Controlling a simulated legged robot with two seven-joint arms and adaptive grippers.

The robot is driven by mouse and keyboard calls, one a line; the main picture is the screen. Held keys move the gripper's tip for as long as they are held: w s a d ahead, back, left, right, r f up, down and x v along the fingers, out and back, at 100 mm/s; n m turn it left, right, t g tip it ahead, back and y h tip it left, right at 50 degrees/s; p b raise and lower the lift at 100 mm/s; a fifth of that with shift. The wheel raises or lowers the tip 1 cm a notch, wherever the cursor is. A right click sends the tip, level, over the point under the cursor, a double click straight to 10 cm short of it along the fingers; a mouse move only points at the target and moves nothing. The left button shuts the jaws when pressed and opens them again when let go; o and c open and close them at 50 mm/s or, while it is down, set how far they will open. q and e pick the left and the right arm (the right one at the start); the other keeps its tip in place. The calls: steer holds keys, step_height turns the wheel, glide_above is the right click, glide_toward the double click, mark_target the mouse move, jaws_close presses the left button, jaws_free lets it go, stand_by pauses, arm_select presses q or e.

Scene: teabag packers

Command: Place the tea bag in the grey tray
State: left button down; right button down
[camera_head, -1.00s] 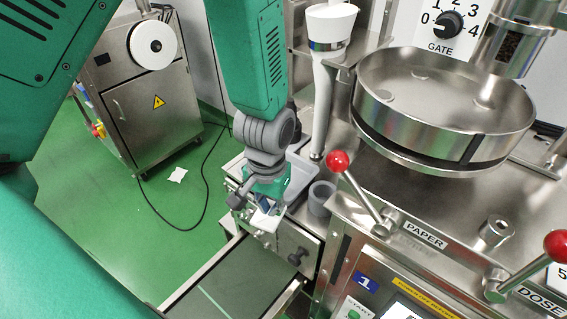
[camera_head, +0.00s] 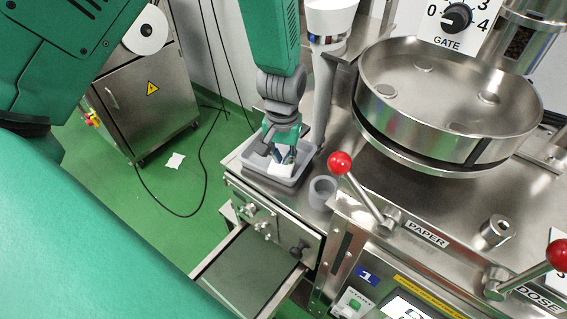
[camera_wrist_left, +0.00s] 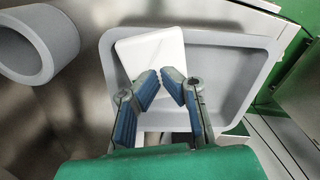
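The grey tray (camera_head: 247,166) stands on the steel top of the machine, left of the grey ring. My left gripper (camera_head: 284,160) points down into it. The white tea bag (camera_head: 281,169) is at its fingertips, within the tray's outline. In the left wrist view the tea bag (camera_wrist_left: 150,50) overlaps the upper left of the tray (camera_wrist_left: 262,43). The blue-padded fingers of the left gripper (camera_wrist_left: 160,77) converge at its lower edge with a very narrow gap. The bag's contact with the tray floor cannot be told. My right gripper is not in view.
A grey ring (camera_head: 322,192) stands just right of the tray. A white-topped tube (camera_head: 325,95) rises behind it. A red-knobbed lever (camera_head: 340,163) and a round steel pan (camera_head: 440,105) are to the right. A dark chute (camera_head: 250,270) lies in front, below the tray.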

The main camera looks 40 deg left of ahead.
mark_target(277, 165)
arm_select(q)
steer(key=shift+s+a+f, duration=0.1)
steer(key=shift+a+f, duration=0.25)
steer(key=shift+f, duration=0.3)
steer(key=shift+a+f, duration=0.3)
steer(key=shift+f, duration=0.3)
steer(key=shift+a+f, duration=0.15)
steer(key=shift+a, duration=0.15)
steer(key=c, duration=1.5)
jaws_free()
steer(key=shift+s+d, duration=0.1)
steer(key=shift+d, duration=0.05)
steer(key=shift+o, duration=1)
steer(key=shift+d, duration=0.5)
steer(key=shift+a+r, duration=0.2)
steer(key=shift+r, duration=0.15)
steer(key=r, duration=1)
steer(key=shift+w+r+b, duration=0.25)
steer(key=shift+b, duration=0.1)
steer(key=shift+r, duration=0.5)
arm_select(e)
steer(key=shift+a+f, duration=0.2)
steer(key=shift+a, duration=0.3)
